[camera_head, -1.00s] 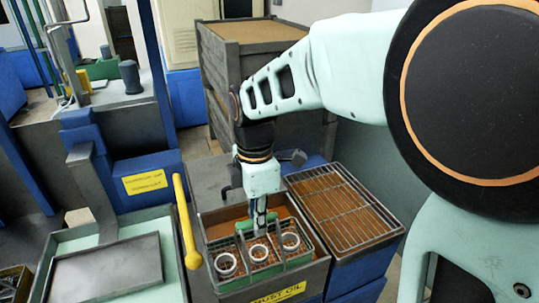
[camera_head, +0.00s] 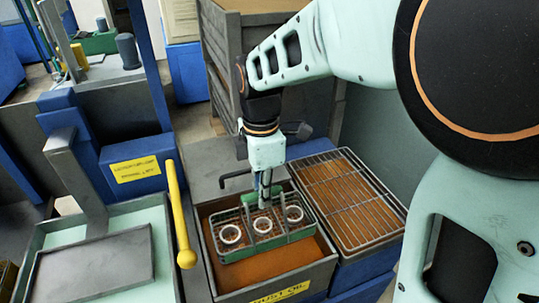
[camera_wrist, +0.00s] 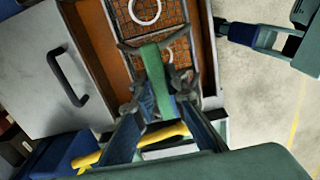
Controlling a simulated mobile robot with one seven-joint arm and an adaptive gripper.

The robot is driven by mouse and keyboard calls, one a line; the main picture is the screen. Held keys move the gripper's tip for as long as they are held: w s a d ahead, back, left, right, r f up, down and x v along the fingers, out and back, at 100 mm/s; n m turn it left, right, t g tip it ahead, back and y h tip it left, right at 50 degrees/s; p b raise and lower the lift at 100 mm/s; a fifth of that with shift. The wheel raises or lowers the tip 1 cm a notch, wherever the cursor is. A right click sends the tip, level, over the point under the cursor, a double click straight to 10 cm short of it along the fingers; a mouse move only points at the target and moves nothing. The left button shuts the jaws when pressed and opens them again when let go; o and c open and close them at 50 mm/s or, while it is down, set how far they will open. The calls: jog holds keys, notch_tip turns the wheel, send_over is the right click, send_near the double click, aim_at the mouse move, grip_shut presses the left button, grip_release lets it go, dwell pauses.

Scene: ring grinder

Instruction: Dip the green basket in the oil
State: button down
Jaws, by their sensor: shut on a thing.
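The green basket (camera_head: 270,245) is a wire basket with a green lower edge and a green handle, and it holds several white rings (camera_head: 230,234). My gripper (camera_head: 265,200) is shut on the handle; in the wrist view the green handle (camera_wrist: 155,75) lies between its fingers. The basket is over the oil tank (camera_head: 215,275), which bears a yellow "RUST OIL" label. Brown oil (camera_head: 285,265) shows in front of the basket. The basket looks roughly level above the oil; whether its bottom touches the oil cannot be told.
A wire rack (camera_head: 350,200) lies over a brown tray right of the tank. A yellow handle (camera_head: 180,215) stands close at the tank's left, beside a pale basin with a grey plate (camera_head: 95,270). A grey lid with a black handle (camera_wrist: 68,78) lies behind the tank.

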notch_tip(320, 180, down, 16)
jog(key=b, duration=1)
jog(key=shift+r, duration=0.25)
dwell(5.4)
